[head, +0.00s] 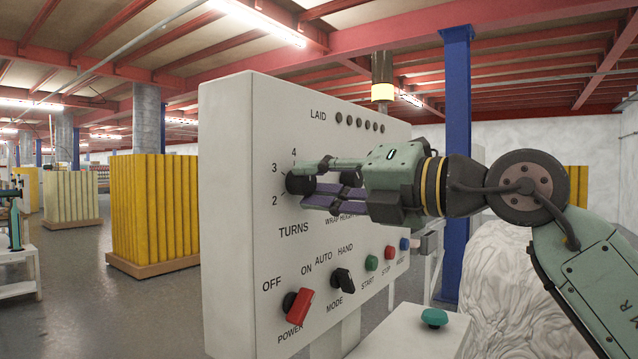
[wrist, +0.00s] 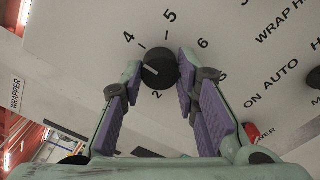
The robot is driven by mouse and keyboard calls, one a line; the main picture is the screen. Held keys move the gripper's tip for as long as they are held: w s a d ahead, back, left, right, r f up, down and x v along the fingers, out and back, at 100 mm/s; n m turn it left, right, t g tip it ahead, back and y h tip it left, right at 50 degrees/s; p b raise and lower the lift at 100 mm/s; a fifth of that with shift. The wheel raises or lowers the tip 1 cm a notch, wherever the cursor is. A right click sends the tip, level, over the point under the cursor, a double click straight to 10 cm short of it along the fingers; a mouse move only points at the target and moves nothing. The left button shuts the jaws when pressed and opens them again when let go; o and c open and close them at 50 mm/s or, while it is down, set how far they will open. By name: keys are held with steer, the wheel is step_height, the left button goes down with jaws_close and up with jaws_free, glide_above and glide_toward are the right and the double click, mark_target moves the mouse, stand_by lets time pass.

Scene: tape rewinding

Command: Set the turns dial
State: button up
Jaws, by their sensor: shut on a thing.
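The turns dial (head: 298,184) is a round black knob on the white control panel (head: 240,110), above the label TURNS. In the head view 2, 3 and 4 show along its left side. My gripper (head: 308,185) reaches in from the right, shut on the dial, with a finger above and one below. In the wrist view the dial (wrist: 160,68) sits between the purple finger pads, with 2, 4, 5 and 6 visible around it. A short pale mark shows on the left part of its face; the number it points to is unclear. The fingers hide part of the scale.
Below the dial are a red power switch (head: 298,304), a black mode switch (head: 343,280) and small coloured buttons. A ledge with a green button (head: 434,317) juts out at the lower right. A blue post (head: 456,150) stands behind the panel.

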steer(key=shift+r, duration=0.1)
stand_by(0.3)
steer(key=o, duration=1.1)
steer(key=shift+o, duration=0.2)
steer(key=v, duration=1.2)
